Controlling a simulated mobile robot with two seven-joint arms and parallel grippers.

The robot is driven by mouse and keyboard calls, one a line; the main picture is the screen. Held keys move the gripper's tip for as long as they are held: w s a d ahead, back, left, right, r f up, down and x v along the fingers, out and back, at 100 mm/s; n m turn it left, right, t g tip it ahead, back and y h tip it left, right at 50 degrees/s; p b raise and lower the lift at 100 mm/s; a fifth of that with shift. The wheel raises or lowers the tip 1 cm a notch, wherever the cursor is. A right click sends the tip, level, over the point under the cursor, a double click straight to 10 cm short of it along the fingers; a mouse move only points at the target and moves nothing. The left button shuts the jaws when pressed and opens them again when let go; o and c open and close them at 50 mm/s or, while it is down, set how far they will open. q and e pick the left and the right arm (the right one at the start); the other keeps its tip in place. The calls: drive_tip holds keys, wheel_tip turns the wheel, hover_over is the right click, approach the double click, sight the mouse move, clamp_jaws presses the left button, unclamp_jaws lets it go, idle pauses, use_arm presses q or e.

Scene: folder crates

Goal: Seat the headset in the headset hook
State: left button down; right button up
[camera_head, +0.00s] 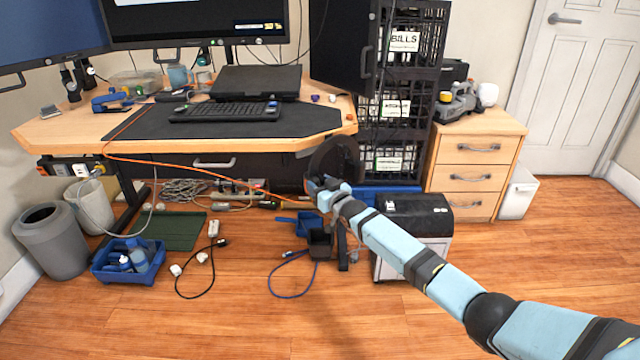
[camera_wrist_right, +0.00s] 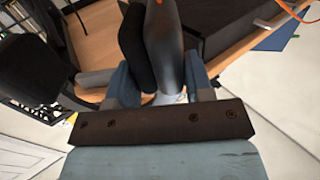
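The dark headset (camera_head: 350,153) shows as a rounded black band by the desk's front right corner. My right gripper (camera_head: 327,184) is at its lower part. In the right wrist view the headset (camera_wrist_right: 165,50) passes between the two blue fingers of my right gripper (camera_wrist_right: 158,85), which are closed on it. The headset is off the floor, in front of the desk edge and the black crates. I cannot make out the headset hook; the headset and the desk corner may hide it. My left gripper is not in view.
The wooden desk (camera_head: 70,137) holds a keyboard (camera_head: 225,111) and monitors. An orange cable (camera_head: 200,172) runs below its front edge. Black wire crates (camera_head: 418,110) and a wooden drawer unit (camera_head: 475,175) stand to the right.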

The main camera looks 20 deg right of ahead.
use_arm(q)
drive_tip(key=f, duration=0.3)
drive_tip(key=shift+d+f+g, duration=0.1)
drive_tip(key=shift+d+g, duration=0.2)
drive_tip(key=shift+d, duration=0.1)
use_arm(e)
drive_tip(key=o, duration=0.5)
drive_tip(key=shift+f, duration=0.55)
drive_tip(key=shift+c, duration=0.2)
drive_tip(key=shift+a+f, duration=0.1)
use_arm(q)
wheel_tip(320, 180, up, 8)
drive_tip(key=p, duration=0.7)
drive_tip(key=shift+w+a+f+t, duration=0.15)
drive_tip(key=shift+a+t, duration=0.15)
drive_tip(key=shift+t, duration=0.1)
use_arm(e)
drive_tip(key=r+v, duration=0.1)
drive_tip(key=v, duration=1.3)
drive_tip(key=shift+r, duration=0.15)
